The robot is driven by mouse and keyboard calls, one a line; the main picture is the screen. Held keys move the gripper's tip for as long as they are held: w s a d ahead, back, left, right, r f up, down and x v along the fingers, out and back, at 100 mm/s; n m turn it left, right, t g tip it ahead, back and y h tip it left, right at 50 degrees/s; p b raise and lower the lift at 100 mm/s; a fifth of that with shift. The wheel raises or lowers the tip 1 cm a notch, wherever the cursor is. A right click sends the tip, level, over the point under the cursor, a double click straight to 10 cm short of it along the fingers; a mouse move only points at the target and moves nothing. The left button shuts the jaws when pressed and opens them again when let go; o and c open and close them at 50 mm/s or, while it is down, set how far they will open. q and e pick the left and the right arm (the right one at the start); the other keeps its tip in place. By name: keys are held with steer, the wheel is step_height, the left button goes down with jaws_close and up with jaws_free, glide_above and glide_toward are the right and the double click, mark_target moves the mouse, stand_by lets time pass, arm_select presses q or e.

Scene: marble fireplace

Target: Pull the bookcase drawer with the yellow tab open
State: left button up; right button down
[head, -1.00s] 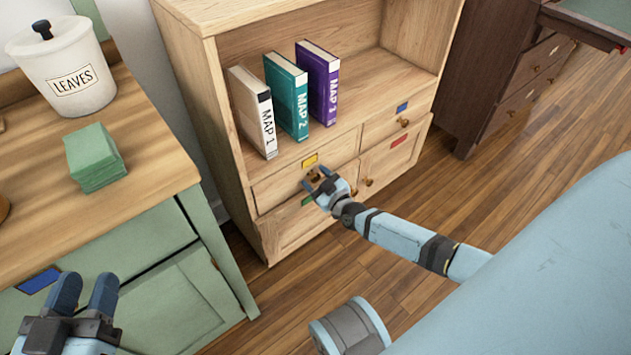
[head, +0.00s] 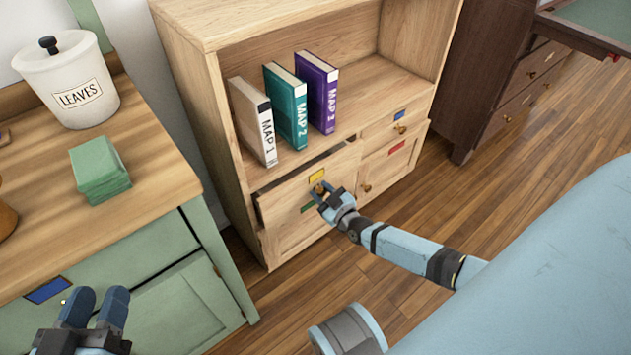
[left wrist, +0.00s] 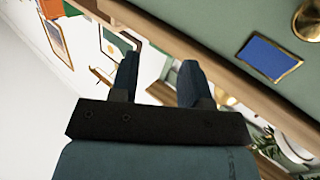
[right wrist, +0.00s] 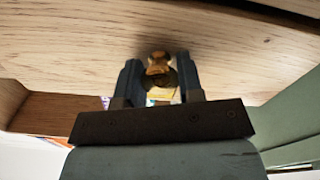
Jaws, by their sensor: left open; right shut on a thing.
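The bookcase (head: 245,215) is light wood. Its drawer (head: 283,207) with the yellow tab (head: 317,176) stands partly open, with a dark gap along its top edge. My right gripper (head: 326,192) is at the front of this drawer, shut on its knob (right wrist: 158,66). The knob is brass-coloured and sits between the fingers in the right wrist view. My left gripper (head: 93,305) is open and empty beside the green cabinet, away from the bookcase; its fingers also show in the left wrist view (left wrist: 157,82).
Three books, MAP 1 (head: 252,120), MAP 2 (head: 286,105) and MAP 3 (head: 317,92), stand on the shelf above. A blue-tab drawer (head: 380,132) is shut at right. The green cabinet (head: 165,270) stands close at left. Floor (head: 270,300) before the bookcase is clear.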

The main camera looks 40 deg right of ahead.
steer(key=s+p, duration=0.1)
steer(key=s, duration=0.2)
steer(key=s+p, duration=0.1)
steer(key=s, duration=0.1)
steer(key=shift+d+r+p, duration=0.2)
steer(key=shift+r+p, duration=0.1)
steer(key=shift+r, duration=0.05)
arm_select(q)
step_height(320, 180, up, 7)
steer(key=s+n+t+p, duration=0.1)
steer(key=n+t+p, duration=0.1)
steer(key=p, duration=0.1)
steer(key=shift+s+d, duration=0.2)
arm_select(e)
steer(key=s, duration=0.7)
steer(key=shift+s+d+f, duration=0.25)
steer(key=shift+d+f, duration=0.05)
steer(key=shift+f, duration=0.05)
steer(key=c, duration=0.8)
jaws_free()
steer(key=shift+o, duration=0.2)
